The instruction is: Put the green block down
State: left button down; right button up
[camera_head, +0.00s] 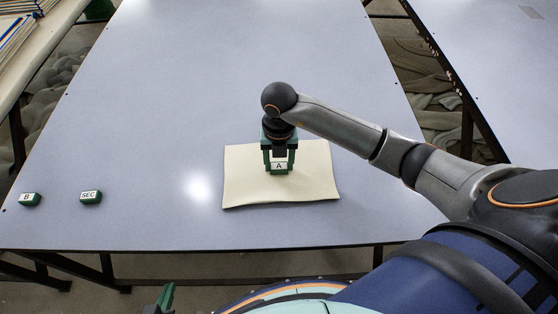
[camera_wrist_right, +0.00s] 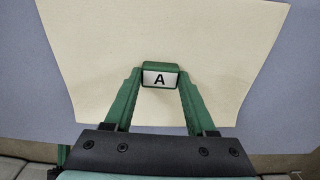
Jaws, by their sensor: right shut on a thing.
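The green block with a white face lettered A (camera_head: 279,165) is between the green fingers of my right gripper (camera_head: 279,170), which is shut on it. In the head view, the cloth (camera_head: 315,180) lies flat on the table below the block. I cannot tell whether the block touches the cloth. Only a green finger of my left gripper (camera_head: 165,298) shows at the bottom edge; its opening is hidden.
The grey-blue table (camera_head: 150,130) has a green block lettered B (camera_head: 30,199) and one lettered SEC (camera_head: 91,197) at its front left. The table is clear around the cloth. Another table (camera_head: 500,60) stands at the right, past a gap.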

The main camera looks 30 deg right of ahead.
aim_at(279, 166)
jog(key=shift+s+f, duration=0.1)
jog(key=shift+f, duration=0.35)
jog(key=o, duration=1.3)
jog(key=shift+f, duration=0.1)
jog(key=shift+o, duration=0.2)
notch_tip(279, 166, up, 14)
jog(key=p, duration=0.1)
jog(key=shift+f, duration=0.2)
